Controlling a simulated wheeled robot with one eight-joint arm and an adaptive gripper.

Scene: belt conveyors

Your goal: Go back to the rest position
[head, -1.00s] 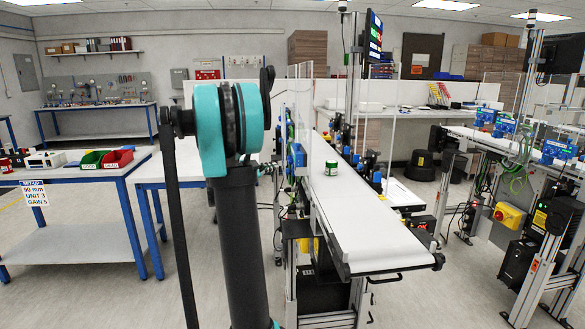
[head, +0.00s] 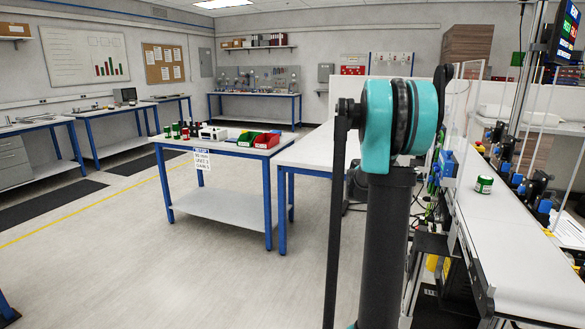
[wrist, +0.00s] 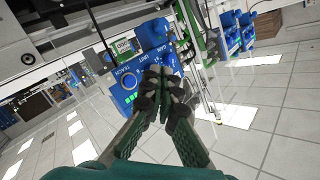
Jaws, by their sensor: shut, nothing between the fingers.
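My gripper (wrist: 160,88) shows in the wrist view with its two fingers together and nothing between them. The wrist view is tilted, and blue boxes (wrist: 146,86) with printed labels fill the space behind the fingertips. In the head view my arm stands folded at right of centre, and the gripper itself is hidden there.
A blue-framed table (head: 224,148) at centre left holds green and red bins (head: 260,140), several cans and a white device. Other benches line the back and left walls. The floor (head: 120,250) at the left is open, crossed by a yellow line and dark mats.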

